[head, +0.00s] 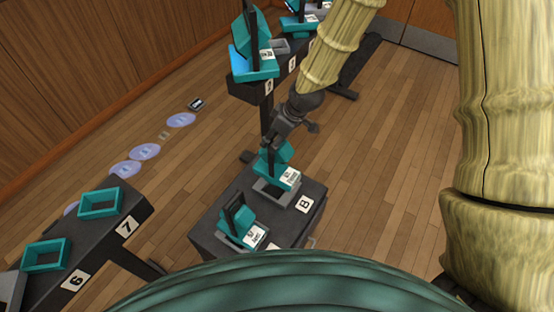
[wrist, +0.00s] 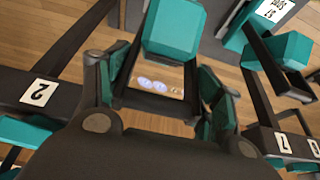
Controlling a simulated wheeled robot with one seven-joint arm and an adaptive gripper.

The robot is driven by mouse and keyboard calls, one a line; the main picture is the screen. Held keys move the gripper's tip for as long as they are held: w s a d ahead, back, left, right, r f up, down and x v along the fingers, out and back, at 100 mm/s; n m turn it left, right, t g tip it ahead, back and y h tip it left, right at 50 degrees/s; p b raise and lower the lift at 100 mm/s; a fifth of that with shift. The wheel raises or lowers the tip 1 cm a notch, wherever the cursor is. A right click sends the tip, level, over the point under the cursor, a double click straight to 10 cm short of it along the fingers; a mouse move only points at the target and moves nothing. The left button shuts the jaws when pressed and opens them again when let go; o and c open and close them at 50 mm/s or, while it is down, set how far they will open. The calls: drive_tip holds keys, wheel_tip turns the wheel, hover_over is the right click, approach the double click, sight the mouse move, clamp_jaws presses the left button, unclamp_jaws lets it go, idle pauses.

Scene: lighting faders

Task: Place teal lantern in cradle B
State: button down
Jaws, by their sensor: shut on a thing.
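A teal lantern (head: 274,164) with a dark upright frame and a white label is beneath my gripper (head: 274,141) in the head view. My gripper is shut on it. In the wrist view, the lantern's teal body (wrist: 172,28) and dark frame lie between the fingers of my gripper (wrist: 160,75). A grey cradle (head: 267,192) is directly under the lantern on a dark stand (head: 222,203). I cannot tell whether the lantern rests in it or hangs just above. The plate (head: 304,203) beside this cradle reads B or 8.
Another teal lantern (head: 238,217) stands on the same stand, close at the left. A dark bench with empty teal frames (head: 100,203) and plates 6 and 7 is at lower left. More teal lanterns (head: 255,62) stand on a rack at the back. Wooden floor on the right is clear.

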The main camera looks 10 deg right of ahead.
drive_tip(key=shift+f, duration=3.6)
drive_tip(key=shift+c, duration=1.5)
unclamp_jaws()
drive_tip(key=shift+v, duration=6.05)
